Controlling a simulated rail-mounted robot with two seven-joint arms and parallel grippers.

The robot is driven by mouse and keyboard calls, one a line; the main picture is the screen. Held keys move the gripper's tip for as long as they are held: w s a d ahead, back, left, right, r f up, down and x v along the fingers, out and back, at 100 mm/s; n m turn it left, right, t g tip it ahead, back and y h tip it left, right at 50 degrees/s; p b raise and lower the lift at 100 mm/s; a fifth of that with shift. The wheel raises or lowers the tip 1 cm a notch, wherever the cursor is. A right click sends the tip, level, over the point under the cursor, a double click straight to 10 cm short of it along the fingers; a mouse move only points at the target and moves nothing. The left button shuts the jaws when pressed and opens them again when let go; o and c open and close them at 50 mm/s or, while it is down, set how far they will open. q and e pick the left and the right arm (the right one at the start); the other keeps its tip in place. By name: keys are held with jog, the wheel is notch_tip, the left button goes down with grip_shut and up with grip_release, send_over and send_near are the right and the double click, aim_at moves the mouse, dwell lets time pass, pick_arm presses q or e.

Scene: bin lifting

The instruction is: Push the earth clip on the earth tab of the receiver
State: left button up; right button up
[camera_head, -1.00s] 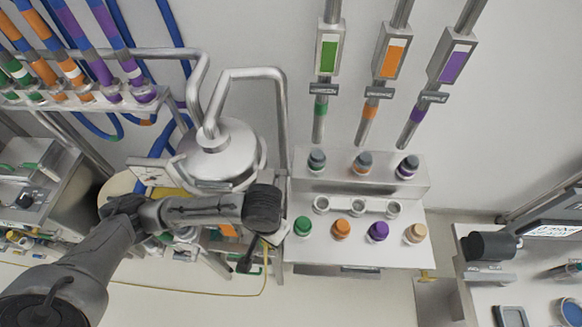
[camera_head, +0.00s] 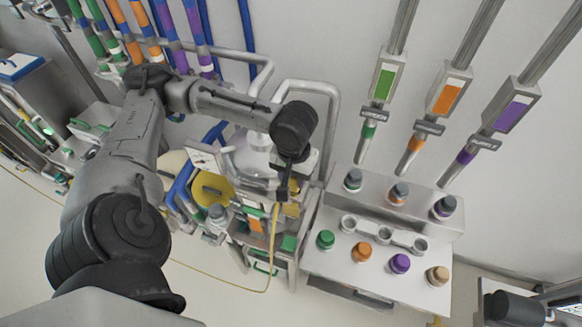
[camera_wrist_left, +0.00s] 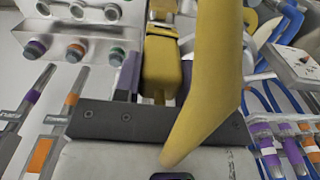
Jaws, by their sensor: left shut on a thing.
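My left gripper (camera_head: 283,192) is shut on the yellow earth clip (camera_wrist_left: 160,65), which shows between the fingers in the left wrist view. The yellow earth cable (camera_head: 272,245) hangs from the gripper to the floor in the head view. It crosses close in front of the camera in the left wrist view (camera_wrist_left: 210,75). The receiver, a shiny metal vessel (camera_head: 252,160), stands just left of and behind the gripper, partly hidden by my arm. I cannot make out its earth tab, or whether the clip touches anything.
Right of the gripper, a metal stand (camera_head: 385,262) holds green, orange, purple and tan capped items. Bent metal pipes (camera_head: 330,110) rise behind the receiver. A yellow round lid (camera_head: 213,188) and blue hoses lie to the left.

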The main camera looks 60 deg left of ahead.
pick_arm(q)
jog(key=shift+s+a+r, duration=0.2)
jog(key=shift+a+r, duration=0.1)
jog(key=shift+r, duration=0.2)
jog(key=shift+f+b, duration=0.9)
jog(key=shift+f, duration=0.4)
notch_tip(320, 180, down, 3)
jog(key=b, duration=0.4)
jog(key=shift+r+p, duration=0.25)
jog(key=shift+p, duration=0.05)
jog(key=shift+r+p, duration=0.2)
jog(key=shift+p, duration=0.65)
jog(key=shift+f, duration=0.2)
jog(key=shift+f, duration=1.35)
